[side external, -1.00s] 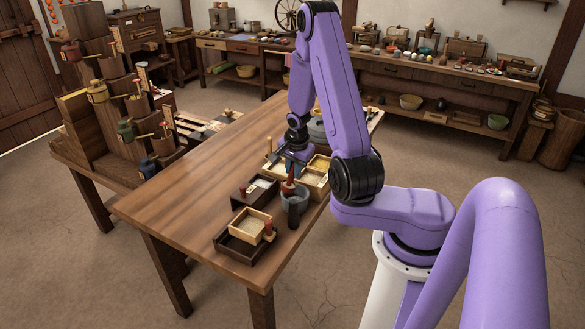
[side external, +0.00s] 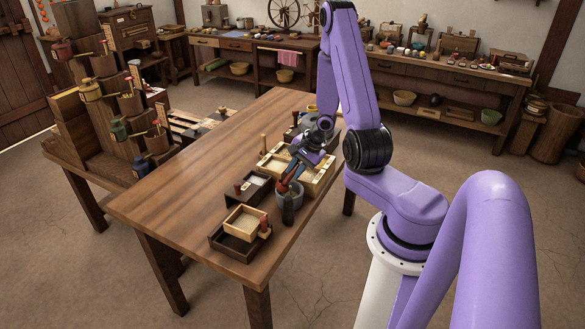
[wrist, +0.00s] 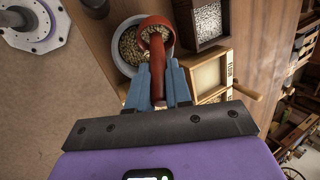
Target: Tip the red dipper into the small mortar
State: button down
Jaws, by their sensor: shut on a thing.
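The red dipper (wrist: 156,66) is held by its handle between the blue fingers of my gripper (wrist: 158,88). Its round bowl lies over the small grey mortar (wrist: 121,62), overlapping the rim in the wrist view. Tan grains show in the dipper bowl, and similar grains show in the mortar beside it. In the side view my gripper (side external: 296,165) leans over the mortar (side external: 289,196), and the red dipper (side external: 285,186) slopes down to the mortar's mouth. Whether grains are falling is too small to tell.
A dark box (side external: 256,188) of pale grains and a light wooden box (side external: 246,222) on a dark tray stand close to the mortar. More light boxes (side external: 316,184) stand behind it. The table's left part (side external: 190,185) is clear.

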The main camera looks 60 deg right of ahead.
jog(key=shift+s+d+f+t+y, duration=0.3)
jog(key=shift+d+f+t+y, duration=0.05)
jog(key=shift+t+y, duration=0.25)
jog(key=shift+s+d+f+t+y, duration=0.25)
jog(key=shift+d+f+t+y, duration=0.1)
jog(key=shift+t+y, duration=0.25)
dwell(1.0)
jog(key=shift+r, duration=2.55)
jog(key=shift+w+a+r+g+h, duration=0.1)
jog(key=shift+r+g+h, duration=0.05)
jog(key=shift+g+h, duration=0.6)
jog(key=g+h, duration=0.3)
jog(key=shift+r, duration=0.15)
jog(key=shift+n+h, duration=0.3)
jog(key=shift+h, duration=0.05)
jog(key=shift+g, duration=0.25)
jog(key=shift+h, duration=0.3)
